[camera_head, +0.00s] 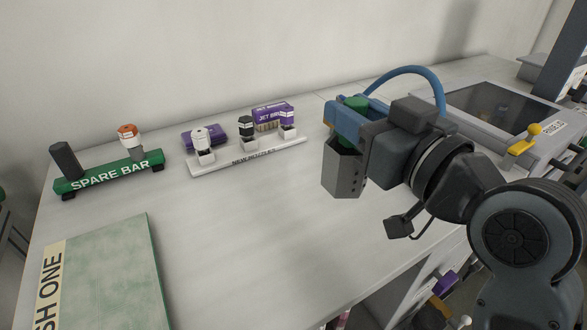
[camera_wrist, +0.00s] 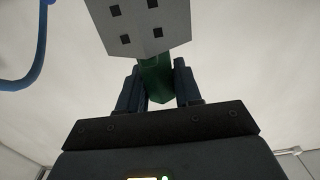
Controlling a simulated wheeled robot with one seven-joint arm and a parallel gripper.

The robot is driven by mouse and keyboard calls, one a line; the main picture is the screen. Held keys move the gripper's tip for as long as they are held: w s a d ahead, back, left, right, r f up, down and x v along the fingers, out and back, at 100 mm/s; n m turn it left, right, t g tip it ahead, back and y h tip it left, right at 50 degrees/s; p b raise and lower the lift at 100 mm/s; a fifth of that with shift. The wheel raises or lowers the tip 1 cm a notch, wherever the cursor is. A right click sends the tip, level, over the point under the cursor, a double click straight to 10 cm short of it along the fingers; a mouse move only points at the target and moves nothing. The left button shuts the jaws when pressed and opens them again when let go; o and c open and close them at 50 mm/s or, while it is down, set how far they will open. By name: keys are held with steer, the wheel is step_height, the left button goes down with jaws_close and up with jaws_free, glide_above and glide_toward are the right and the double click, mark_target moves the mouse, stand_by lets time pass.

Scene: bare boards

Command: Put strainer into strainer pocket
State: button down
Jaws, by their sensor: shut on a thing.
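The strainer (camera_head: 343,170) is a grey angular body with small dark square holes and a green grip part (camera_head: 355,103). My gripper (camera_head: 347,125), with blue fingers, is shut on the green part and holds the strainer in the air over the worktop. In the wrist view the fingers (camera_wrist: 157,80) close on both sides of the green part, and the strainer's grey holed end (camera_wrist: 150,25) points away from the gripper. I cannot make out a strainer pocket in either view.
A green bar marked SPARE BAR (camera_head: 110,174) stands at the left of the worktop (camera_head: 245,215). A white nozzle rack (camera_head: 225,165) and purple boxes (camera_head: 272,118) stand at the back. A green board (camera_head: 110,270) lies front left. A grey machine (camera_head: 490,110) with a yellow lever (camera_head: 525,139) is at right.

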steer(key=w+a+f, duration=0.1)
steer(key=a+f, duration=0.6)
steer(key=f, duration=0.1)
steer(key=shift+a+f, duration=0.35)
steer(key=shift+w, duration=0.1)
steer(key=shift+f, duration=0.2)
steer(key=c, duration=0.8)
jaws_free()
steer(key=v, duration=0.6)
steer(key=b+v, duration=0.1)
steer(key=v, duration=0.5)
steer(key=shift+r+b, duration=0.2)
steer(key=shift+b, duration=0.1)
